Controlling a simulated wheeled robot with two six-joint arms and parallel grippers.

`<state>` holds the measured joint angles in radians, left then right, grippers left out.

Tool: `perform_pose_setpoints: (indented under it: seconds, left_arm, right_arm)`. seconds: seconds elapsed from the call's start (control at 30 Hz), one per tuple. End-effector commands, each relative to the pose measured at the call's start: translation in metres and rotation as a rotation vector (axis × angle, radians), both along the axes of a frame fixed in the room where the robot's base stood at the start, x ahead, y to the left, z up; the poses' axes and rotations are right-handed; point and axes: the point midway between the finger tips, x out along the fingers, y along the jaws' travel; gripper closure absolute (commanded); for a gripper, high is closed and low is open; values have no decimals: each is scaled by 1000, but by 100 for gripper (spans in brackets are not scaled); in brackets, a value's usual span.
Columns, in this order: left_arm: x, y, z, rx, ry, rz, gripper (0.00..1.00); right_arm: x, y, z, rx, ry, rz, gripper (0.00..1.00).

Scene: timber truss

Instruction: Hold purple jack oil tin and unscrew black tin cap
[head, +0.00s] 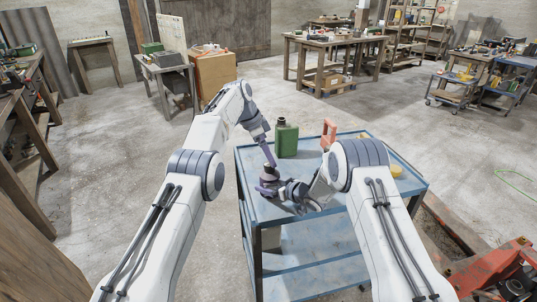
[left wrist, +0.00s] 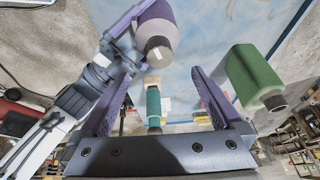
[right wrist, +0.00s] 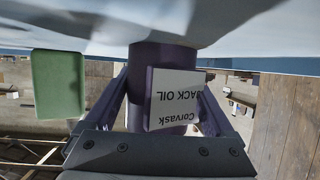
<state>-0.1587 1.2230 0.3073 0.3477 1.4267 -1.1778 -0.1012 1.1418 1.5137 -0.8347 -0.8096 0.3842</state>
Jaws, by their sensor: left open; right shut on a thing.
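The purple jack oil tin (head: 268,175) stands on the blue cart (head: 340,200). Its label, reading Corvask JACK OIL, shows upside down in the right wrist view (right wrist: 180,95). My right gripper (head: 276,188) is shut on the tin's body, with a finger on each side. The black tin cap (left wrist: 158,47) faces my left wrist camera. My left gripper (left wrist: 160,70) is open, its fingers spread apart with the tin and cap beyond their tips. In the head view it points down just above the tin (head: 267,160). I cannot make out the cap's thread.
A green can (head: 287,141) with a dark cap stands behind the tin. An orange object (head: 328,134) and a yellow one (head: 396,172) are farther right on the cart. A teal item (left wrist: 153,105) shows between my left fingers. A red machine (head: 495,270) stands at lower right.

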Motion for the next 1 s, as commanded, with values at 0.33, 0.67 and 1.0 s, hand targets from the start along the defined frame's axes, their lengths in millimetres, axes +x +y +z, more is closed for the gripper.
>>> perform_pose_setpoints:
  seconds: [0.33, 0.67, 1.0]
  left_arm:
    - [-1, 0, -19, 0, 2, 1, 0]
    - [0, 0, -35, -1, -1, 0, 0]
    - [0, 0, -35, 0, -1, 0, 65]
  right_arm:
    - [0, 0, 1, 1, -2, 0, 100]
    - [0, 0, 1, 1, -2, 0, 100]
    - [0, 0, 1, 1, -2, 0, 100]
